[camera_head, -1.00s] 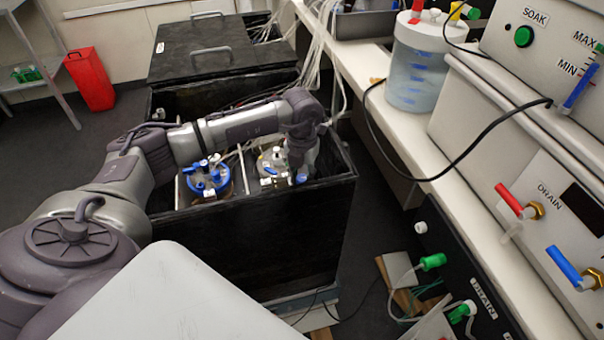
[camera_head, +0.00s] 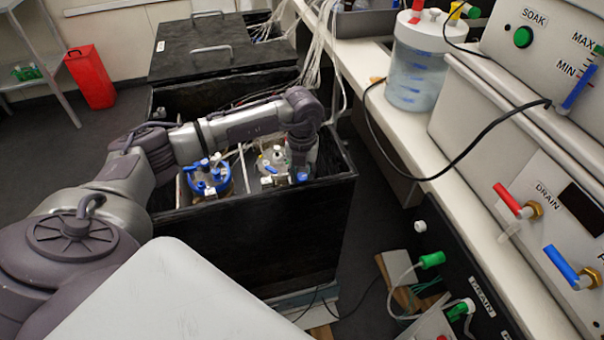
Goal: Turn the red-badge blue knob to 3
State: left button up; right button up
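My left arm reaches over the open black shaker box (camera_head: 265,240), and its gripper (camera_head: 301,168) points down at the right edge of a steel-lidded vessel (camera_head: 274,160). A small blue part (camera_head: 302,177) shows at the gripper's lower end; it may be a knob, but I cannot tell whether the fingers touch it. The fingers are too small and dark to show open or shut. A second vessel with a blue-rimmed lid (camera_head: 208,177) stands to the left in the same box. I cannot make out a red badge or any scale numbers. My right gripper is not in view.
A closed black box (camera_head: 200,50) stands behind. On the right, the bench (camera_head: 455,200) carries a clear liquid container (camera_head: 415,65) and a panel with red (camera_head: 510,200) and blue (camera_head: 563,267) drain valves. White tubes run beside the box's far right corner.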

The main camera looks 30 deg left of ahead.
aim_at(302, 176)
pick_arm(q)
jog(key=o, duration=0.4)
notch_tip(302, 176, up, 12)
jog(key=shift+r, duration=0.1)
dwell(0.4)
dwell(0.4)
